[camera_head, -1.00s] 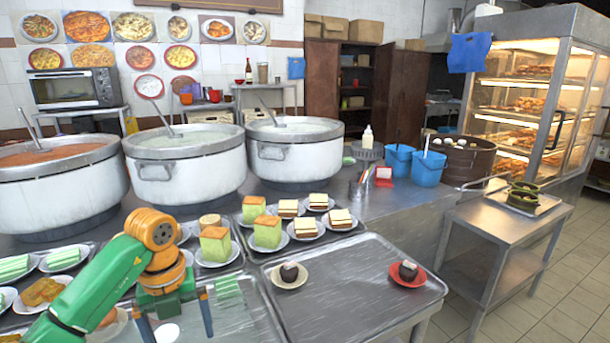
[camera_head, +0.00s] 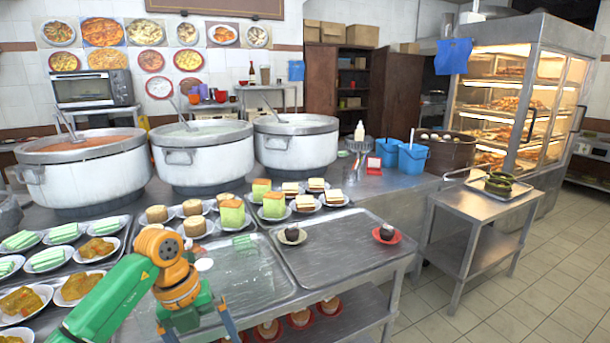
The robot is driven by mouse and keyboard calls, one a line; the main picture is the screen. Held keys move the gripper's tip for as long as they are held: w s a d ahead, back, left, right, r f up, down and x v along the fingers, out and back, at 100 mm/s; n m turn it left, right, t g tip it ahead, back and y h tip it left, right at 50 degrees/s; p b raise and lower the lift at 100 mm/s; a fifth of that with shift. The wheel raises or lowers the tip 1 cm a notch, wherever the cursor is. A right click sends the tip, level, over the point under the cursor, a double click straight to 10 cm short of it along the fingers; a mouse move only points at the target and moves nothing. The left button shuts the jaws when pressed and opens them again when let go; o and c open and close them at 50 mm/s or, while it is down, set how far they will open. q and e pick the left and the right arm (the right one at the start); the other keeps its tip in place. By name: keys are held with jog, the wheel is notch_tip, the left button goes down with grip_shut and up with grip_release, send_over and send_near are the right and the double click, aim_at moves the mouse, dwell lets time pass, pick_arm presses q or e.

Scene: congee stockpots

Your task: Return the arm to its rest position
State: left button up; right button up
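My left arm (camera_head: 105,305) is green and orange and comes in from the lower left. Its gripper (camera_head: 197,334) points down in front of the counter's near edge. Its two blue-grey fingers are spread apart, with nothing visible between them, though the tips run to the bottom edge of the picture. My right arm and gripper are not in view.
Near the arm are a metal tray (camera_head: 240,283) and plates of cakes (camera_head: 96,249). Another tray (camera_head: 335,262) holds two small dark-topped items. Stockpots (camera_head: 205,165) stand behind. A side table (camera_head: 478,205) is at right. Floor (camera_head: 450,300) at lower right is clear.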

pick_arm(q)
jog(key=d+f+n+h, duration=0.1)
jog(key=d+f+h, duration=0.2)
jog(key=d+h, duration=0.3)
jog(key=d+f+n+h, duration=0.1)
jog(key=d+f+h, duration=0.25)
jog(key=d, duration=0.55)
jog(key=w+a+f+n+t, duration=0.35)
jog(key=f+n+t, duration=0.45)
jog(key=n+t, duration=0.35)
jog(key=s+a+f+n+g+y, duration=0.1)
jog(key=s+a+f+n+y, duration=0.3)
jog(key=f, duration=0.3)
jog(key=s+a+f+n+g+y, duration=0.1)
jog(key=s+a+f+n+y, duration=0.15)
jog(key=s+f+n, duration=0.35)
jog(key=s+a+f+n+g+y, duration=0.1)
jog(key=s+a+f+n+y, duration=0.2)
jog(key=f, duration=0.5)
jog(key=s+a+f+n+g+y, duration=0.1)
jog(key=s+a+f+g, duration=0.1)
jog(key=s, duration=1.1)
jog(key=s+a+f+n+g+y, duration=0.1)
jog(key=s+f+g, duration=0.4)
jog(key=s, duration=0.8)
jog(key=shift+a+f+n, duration=0.45)
jog(key=shift+a+f, duration=0.05)
jog(key=shift+f, duration=0.4)
